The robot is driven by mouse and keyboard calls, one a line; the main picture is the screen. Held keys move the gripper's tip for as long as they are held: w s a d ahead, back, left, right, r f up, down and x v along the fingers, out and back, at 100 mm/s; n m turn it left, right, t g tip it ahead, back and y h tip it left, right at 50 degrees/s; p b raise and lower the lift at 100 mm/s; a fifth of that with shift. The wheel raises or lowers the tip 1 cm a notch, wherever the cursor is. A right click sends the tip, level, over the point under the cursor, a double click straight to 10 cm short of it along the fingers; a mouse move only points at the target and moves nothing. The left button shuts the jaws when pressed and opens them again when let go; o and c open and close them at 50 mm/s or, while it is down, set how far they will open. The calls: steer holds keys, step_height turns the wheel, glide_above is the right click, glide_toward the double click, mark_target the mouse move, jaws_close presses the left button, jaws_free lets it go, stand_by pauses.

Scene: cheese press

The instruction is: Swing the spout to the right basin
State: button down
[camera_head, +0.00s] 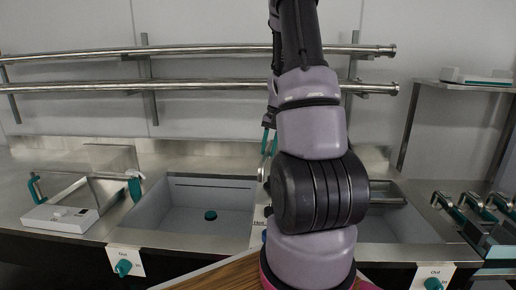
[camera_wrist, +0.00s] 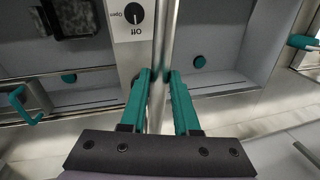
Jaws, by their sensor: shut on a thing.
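The spout is a shiny metal tube (camera_wrist: 165,50) running lengthwise through the middle of the wrist view. My gripper (camera_wrist: 160,80) is shut on it, one teal finger on each side. The tube lies over the strip between two basins. In the head view my gripper (camera_head: 268,140) is mostly behind my arm, and the spout is largely hidden there. The right basin (camera_head: 385,228) shows only in part to the right of my arm. The left basin (camera_head: 185,200) is open and empty, with a teal drain plug.
A white panel with a black knob marked Off (camera_wrist: 133,14) is beside the tube. Teal valves (camera_head: 124,267) (camera_head: 433,284) are on the counter front. A white box (camera_head: 60,218) stands at left. Teal-handled metal parts (camera_head: 485,215) stand at right. Wall rails (camera_head: 215,87) run behind.

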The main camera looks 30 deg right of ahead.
steer(key=s+d+n+g, duration=0.2)
steer(key=d+n, duration=0.9)
steer(key=d, duration=0.3)
steer(key=shift+s+d+n+y, duration=0.3)
steer(key=shift+s, duration=0.05)
steer(key=c, duration=0.7)
jaws_free()
steer(key=shift+o, duration=0.2)
step_height(320, 180, up, 11)
steer(key=d, duration=0.2)
steer(key=shift+w+f, duration=0.2)
steer(key=shift+w, duration=0.1)
